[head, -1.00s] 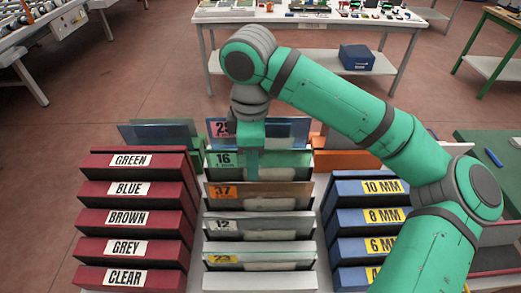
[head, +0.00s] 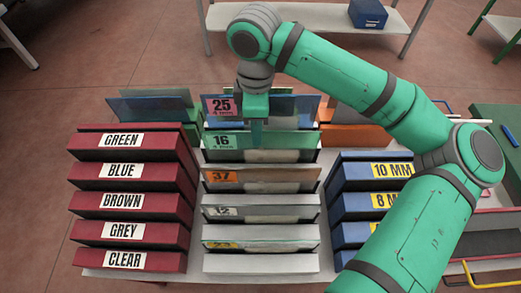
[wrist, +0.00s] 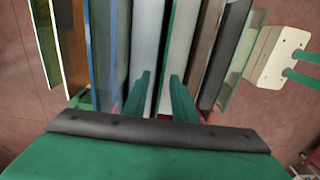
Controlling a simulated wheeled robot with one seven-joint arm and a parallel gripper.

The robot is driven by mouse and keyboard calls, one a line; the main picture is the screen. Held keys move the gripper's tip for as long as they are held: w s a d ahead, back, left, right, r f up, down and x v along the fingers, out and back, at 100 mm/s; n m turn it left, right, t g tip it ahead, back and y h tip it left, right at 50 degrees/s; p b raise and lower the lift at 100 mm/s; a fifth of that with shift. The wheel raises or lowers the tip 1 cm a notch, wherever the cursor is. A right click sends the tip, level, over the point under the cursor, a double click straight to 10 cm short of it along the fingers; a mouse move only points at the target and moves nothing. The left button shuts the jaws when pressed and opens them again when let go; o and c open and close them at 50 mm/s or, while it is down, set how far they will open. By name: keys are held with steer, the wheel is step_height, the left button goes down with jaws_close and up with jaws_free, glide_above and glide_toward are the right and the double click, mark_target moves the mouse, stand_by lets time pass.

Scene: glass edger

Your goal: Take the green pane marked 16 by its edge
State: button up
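The green pane marked 16 (head: 285,141) stands upright in the middle rack, between the blue pane marked 25 (head: 219,107) behind it and the orange-labelled pane marked 37 (head: 280,174) in front. My gripper (head: 256,138) points down at the green pane's top edge, right of its 16 label. In the wrist view my gripper's two fingers (wrist: 160,98) are apart, with thin upright sheets running between and beyond them. A green-edged sheet lies between the fingers, but its number is not visible there. I cannot tell whether either finger touches it.
Grey panes marked 12 (head: 280,212) and a yellow-labelled one (head: 280,245) stand nearer in the rack. Red colour-name boxes (head: 125,202) stand left and blue thickness boxes (head: 350,201) right. Other panes (head: 150,107) lean behind at the left.

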glide_above(261, 153)
step_height(261, 153, down, 5)
steer(key=shift+a, duration=0.1)
jaws_close()
steer(key=shift+w, duration=0.2)
stand_by(0.5)
steer(key=shift+d, duration=0.2)
steer(key=shift+s+a, duration=0.15)
steer(key=shift+a, duration=0.05)
stand_by(0.4)
